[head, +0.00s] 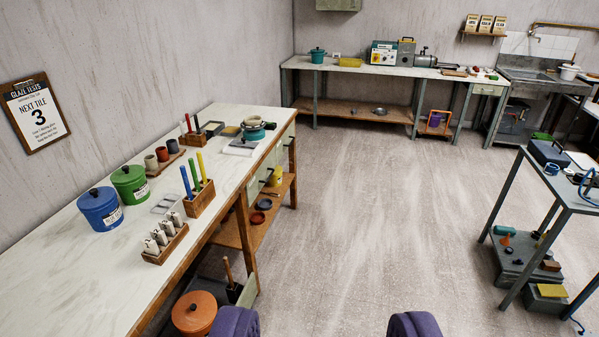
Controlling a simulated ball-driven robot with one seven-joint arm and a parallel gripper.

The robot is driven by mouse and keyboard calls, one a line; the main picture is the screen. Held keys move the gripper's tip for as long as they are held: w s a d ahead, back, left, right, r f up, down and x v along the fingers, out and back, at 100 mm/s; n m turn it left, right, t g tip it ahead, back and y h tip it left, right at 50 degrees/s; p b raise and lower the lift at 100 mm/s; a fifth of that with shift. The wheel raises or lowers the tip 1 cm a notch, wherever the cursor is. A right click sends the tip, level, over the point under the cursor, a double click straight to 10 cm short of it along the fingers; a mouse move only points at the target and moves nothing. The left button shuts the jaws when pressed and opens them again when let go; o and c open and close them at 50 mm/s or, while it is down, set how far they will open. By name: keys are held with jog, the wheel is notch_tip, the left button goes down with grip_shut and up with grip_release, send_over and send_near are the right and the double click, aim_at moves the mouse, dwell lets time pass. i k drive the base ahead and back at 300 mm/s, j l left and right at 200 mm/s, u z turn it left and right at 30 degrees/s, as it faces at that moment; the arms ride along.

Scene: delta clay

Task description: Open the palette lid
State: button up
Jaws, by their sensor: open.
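My gripper (324,324) shows at the bottom edge as two purple fingertips set wide apart, open with nothing between them. It is over the floor, well apart from the tables. I cannot tell for sure which thing is the palette. A flat pale grey tray (166,204) lies on the left bench between the green canister and the wooden blocks. A dark blue-grey box (547,153) with a dark handle on top sits on the right cart, and its top looks shut. My gripper touches neither.
The left bench (95,262) holds a blue canister (100,209), a green canister (130,184) and wooden holders with tools. A metal cart (567,186) stands at right. A back bench (350,68) and a sink (540,72) line the far wall. The middle floor (370,200) is clear.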

aim_at(242, 144)
jog(key=i, duration=1.95)
jog(key=i+u, duration=0.1)
jog(key=i, duration=0.5)
jog(key=i+l, duration=0.1)
jog(key=i, duration=0.5)
jog(key=i+l+u, duration=0.15)
jog(key=i, duration=0.4)
jog(key=i+l+u, duration=0.1)
jog(key=i, duration=0.5)
